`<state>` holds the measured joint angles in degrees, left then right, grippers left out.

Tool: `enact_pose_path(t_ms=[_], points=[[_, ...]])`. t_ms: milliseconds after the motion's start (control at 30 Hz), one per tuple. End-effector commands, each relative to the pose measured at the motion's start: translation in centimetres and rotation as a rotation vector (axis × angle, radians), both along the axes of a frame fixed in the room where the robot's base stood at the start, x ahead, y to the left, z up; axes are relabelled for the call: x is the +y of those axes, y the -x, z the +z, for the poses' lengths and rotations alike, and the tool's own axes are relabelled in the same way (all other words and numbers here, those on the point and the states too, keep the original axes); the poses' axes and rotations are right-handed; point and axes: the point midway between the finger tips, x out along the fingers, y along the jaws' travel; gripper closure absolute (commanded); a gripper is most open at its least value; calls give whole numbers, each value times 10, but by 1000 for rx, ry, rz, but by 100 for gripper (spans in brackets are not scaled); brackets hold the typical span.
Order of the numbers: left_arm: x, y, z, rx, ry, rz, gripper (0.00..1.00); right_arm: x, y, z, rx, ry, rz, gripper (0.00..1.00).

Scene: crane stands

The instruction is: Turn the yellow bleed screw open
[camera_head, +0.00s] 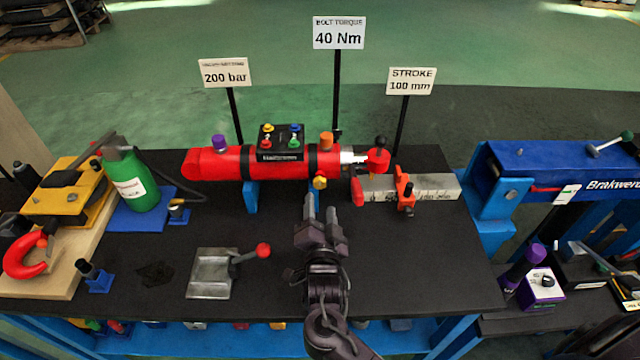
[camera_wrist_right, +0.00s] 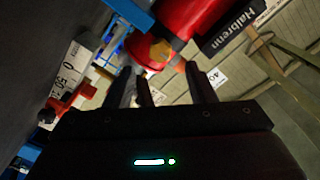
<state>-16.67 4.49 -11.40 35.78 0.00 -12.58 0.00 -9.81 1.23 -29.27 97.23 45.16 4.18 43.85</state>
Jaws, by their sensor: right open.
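The yellow bleed screw (camera_head: 320,182) sits low on the front side of the red cylinder (camera_head: 210,164), near its rod end. It also shows in the right wrist view as a yellow hex-like head (camera_wrist_right: 160,50) on the red body (camera_wrist_right: 187,16). My right gripper (camera_head: 320,206) is open and empty, its fingers pointing at the screw from just in front of it in the head view. In the right wrist view its fingers (camera_wrist_right: 168,78) show below the screw, with a visible gap from it. My left gripper is not in view.
A ruler bar (camera_head: 435,187) with an orange-red pointer (camera_head: 404,190) lies right of the cylinder. A metal plate with a red-knobbed lever (camera_head: 212,273) is at front left. A green bottle (camera_head: 134,180) stands at left. The black table right of my gripper is clear.

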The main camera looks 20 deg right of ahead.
Motion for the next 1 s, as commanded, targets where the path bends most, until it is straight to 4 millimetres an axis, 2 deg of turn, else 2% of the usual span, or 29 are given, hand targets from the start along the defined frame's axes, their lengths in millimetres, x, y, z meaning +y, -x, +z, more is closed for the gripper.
enact_pose_path(t_ms=[100,267,433,700,1000], points=[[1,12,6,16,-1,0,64,-6,-21,3,-1,3,0,50],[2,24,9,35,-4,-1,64,-13,-43,2,1,4,0,50],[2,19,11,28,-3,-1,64,-16,-55,1,3,1,1,50],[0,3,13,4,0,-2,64,-17,-57,0,4,1,1,50],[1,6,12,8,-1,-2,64,-17,-56,0,4,1,1,88]])
